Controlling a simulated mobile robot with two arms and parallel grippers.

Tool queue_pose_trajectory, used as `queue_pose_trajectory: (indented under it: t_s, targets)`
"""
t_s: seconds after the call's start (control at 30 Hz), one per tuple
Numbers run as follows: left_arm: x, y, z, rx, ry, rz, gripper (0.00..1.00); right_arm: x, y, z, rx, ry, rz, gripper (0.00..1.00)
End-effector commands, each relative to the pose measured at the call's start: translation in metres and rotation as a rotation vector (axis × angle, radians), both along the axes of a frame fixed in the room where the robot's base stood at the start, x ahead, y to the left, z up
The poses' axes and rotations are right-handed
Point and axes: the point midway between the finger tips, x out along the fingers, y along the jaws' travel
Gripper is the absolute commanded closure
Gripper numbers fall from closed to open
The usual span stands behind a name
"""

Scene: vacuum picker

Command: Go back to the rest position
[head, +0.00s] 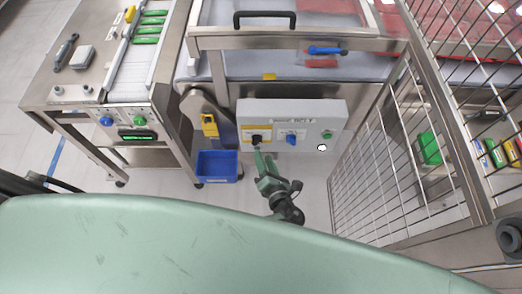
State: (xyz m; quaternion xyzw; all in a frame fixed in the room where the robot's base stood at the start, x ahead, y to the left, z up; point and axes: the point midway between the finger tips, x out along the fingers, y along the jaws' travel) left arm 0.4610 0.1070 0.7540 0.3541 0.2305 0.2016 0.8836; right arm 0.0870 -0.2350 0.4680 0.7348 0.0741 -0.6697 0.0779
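My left gripper (264,162) has two green fingers on a black wrist. It is in the lower middle of the head view, in front of the grey control box (291,112). Its fingers point up the picture, towards the black knob on the yellow plate (256,138). A narrow gap shows between the fingers and nothing is seen in them. I cannot tell whether the fingertips touch the box. My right gripper is not in view.
A steel conveyor table (88,88) with green packs stands at the left. A blue bin (217,166) sits on the floor beside the control box. A wire mesh fence (385,165) closes the right side. Bare floor (316,185) shows between gripper and fence.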

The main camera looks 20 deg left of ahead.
Motion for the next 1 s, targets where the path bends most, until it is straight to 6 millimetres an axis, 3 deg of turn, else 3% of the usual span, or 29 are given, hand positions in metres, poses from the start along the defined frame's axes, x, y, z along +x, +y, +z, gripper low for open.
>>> queue_pose_trajectory:
  t_s: [0.73, 0.87, 1.0]
  targets:
    - [-0.01, -0.003, -0.003, -0.018, 0.007, 0.008, 0.64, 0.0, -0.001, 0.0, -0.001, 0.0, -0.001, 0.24]
    - [-0.028, 0.013, -0.042, -0.156, 0.054, 0.071, 0.64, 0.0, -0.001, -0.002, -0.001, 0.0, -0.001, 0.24]
    - [-0.079, 0.042, -0.118, -0.472, 0.125, 0.27, 0.64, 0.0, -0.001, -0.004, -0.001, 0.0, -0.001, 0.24]
